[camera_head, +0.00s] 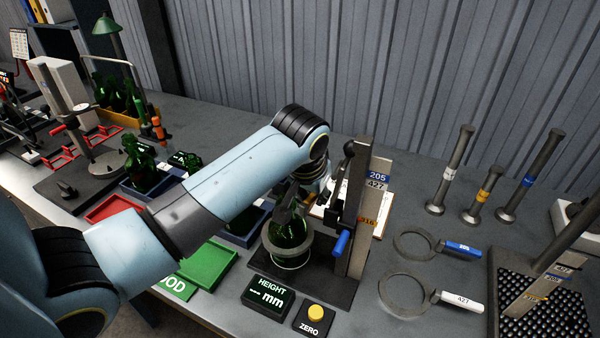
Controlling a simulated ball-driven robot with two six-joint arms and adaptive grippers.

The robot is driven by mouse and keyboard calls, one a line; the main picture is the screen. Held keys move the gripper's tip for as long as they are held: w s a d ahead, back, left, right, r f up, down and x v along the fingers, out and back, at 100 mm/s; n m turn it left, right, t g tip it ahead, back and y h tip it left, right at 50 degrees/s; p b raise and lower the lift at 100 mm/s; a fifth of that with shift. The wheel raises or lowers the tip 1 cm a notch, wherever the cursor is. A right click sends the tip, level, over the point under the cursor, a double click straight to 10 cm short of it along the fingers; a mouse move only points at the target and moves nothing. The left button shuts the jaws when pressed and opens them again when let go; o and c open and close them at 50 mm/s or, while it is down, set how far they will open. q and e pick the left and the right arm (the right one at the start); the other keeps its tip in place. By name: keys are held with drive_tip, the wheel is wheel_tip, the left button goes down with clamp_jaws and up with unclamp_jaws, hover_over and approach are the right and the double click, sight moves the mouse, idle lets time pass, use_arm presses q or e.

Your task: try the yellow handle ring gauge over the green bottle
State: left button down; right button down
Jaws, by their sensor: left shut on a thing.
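The green bottle (291,229) stands upright on the dark base of the height gauge. A grey ring (266,243) shows around its body; I take it as the ring of the yellow handle ring gauge, whose handle I cannot see. My left arm reaches in from the left, and my left gripper (287,197) is at the bottle's upper part, shut. Its fingertips and grip are dark and partly hidden by the arm. My right gripper is not in view.
The height gauge post (357,215) with a blue lever (341,243) stands right beside the bottle. Ring gauges with a blue handle (462,247) and a white handle (461,300) lie to the right. Several plug gauges stand behind them. A green tray (207,266) lies left.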

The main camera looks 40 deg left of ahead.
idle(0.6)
use_arm(q)
drive_tip(key=shift+r+p, duration=1.2)
drive_tip(key=shift+r, duration=1.05)
drive_tip(key=shift+r, duration=2.25)
drive_tip(key=shift+r, duration=2.3)
drive_tip(key=shift+f, duration=0.1)
